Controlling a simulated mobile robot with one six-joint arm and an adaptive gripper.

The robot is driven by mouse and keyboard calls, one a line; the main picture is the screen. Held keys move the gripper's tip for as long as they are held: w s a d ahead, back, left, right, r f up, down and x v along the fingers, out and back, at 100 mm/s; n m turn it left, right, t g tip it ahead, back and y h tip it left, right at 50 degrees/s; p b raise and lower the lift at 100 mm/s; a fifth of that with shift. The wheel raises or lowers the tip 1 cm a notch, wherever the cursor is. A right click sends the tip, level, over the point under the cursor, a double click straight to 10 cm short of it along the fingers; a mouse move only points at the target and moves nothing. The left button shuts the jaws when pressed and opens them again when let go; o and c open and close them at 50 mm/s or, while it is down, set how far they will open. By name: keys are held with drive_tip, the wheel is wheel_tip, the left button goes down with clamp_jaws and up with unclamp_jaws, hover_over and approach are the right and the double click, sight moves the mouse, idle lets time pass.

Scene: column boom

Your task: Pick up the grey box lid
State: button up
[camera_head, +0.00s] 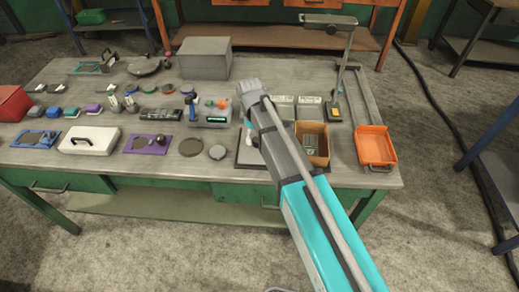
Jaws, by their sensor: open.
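A closed grey box (204,60) stands upright at the back of the workbench, left of the middle. Its flat top shows, but I cannot make out a separate lid edge. A pale flat lid-like piece with a dark handle (90,141) lies near the front left of the bench. I cannot tell which of the two pieces is the grey box lid. My arm reaches over the bench from the lower right and ends to the right of the grey box. No gripper fingers can be made out at its end.
Many small items crowd the left and middle of the workbench (337,172). An orange tray (375,145) sits at the right edge, beside a cardboard box (312,143). A tall lamp (340,62) rises behind them. A red box (13,103) stands at far left.

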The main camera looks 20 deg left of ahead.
drive_tip(key=shift+d+f+b, duration=0.1)
drive_tip(key=shift+f+b, duration=0.55)
drive_tip(key=shift+f, duration=0.3)
clamp_jaws()
